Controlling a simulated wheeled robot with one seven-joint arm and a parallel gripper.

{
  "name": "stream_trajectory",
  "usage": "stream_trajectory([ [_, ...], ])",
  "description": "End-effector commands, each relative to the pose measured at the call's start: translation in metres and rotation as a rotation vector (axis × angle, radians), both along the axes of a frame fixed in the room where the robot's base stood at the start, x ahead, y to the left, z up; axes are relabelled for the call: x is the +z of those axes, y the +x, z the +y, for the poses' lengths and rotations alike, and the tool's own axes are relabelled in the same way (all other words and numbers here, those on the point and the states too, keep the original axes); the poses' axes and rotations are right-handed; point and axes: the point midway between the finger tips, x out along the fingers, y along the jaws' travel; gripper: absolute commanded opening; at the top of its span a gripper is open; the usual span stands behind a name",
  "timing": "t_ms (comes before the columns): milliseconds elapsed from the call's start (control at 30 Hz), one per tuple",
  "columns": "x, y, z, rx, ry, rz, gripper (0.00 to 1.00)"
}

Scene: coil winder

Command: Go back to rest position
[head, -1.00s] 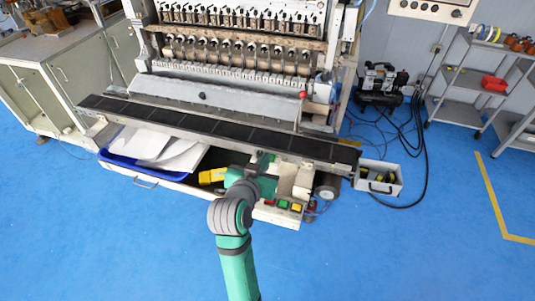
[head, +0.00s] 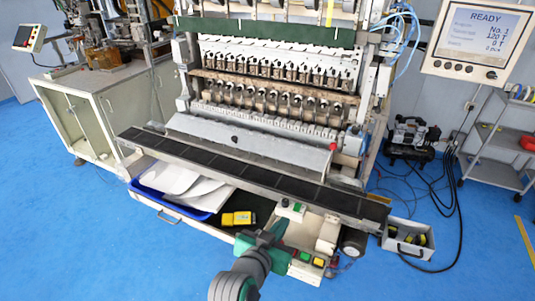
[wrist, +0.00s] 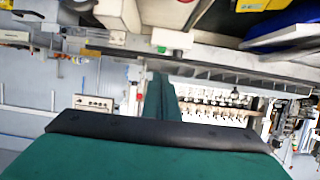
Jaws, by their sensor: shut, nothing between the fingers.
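My gripper (head: 274,232) is at the lower middle of the head view, in front of the coil winder's lower front and close to a small box with a green button (head: 291,210). It is shut and holds nothing. In the wrist view my gripper's green fingers (wrist: 159,96) are together beyond a dark edge. The coil winder (head: 270,95) stands behind, with its long black front ledge (head: 240,172). Part of my gripper's outline blends with the machine front in the head view.
An open drawer holds a blue tray (head: 205,214) with white sheets and a yellow object (head: 237,218). A control box (head: 308,257) is right of my arm. A small open box (head: 407,240) sits further right. A READY display (head: 480,38) hangs upper right. Blue floor is clear in front.

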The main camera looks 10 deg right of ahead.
Motion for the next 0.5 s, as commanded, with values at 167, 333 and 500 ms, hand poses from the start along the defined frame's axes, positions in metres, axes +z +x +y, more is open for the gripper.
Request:
stream_trajectory([
  [167,-0.009,-0.003,0.001,0.018,-0.014,0.007,0.00],
  [333,-0.042,-0.016,0.007,0.099,-0.066,0.024,0.00],
  [500,-0.081,-0.039,0.018,0.205,-0.115,0.033,0.00],
])
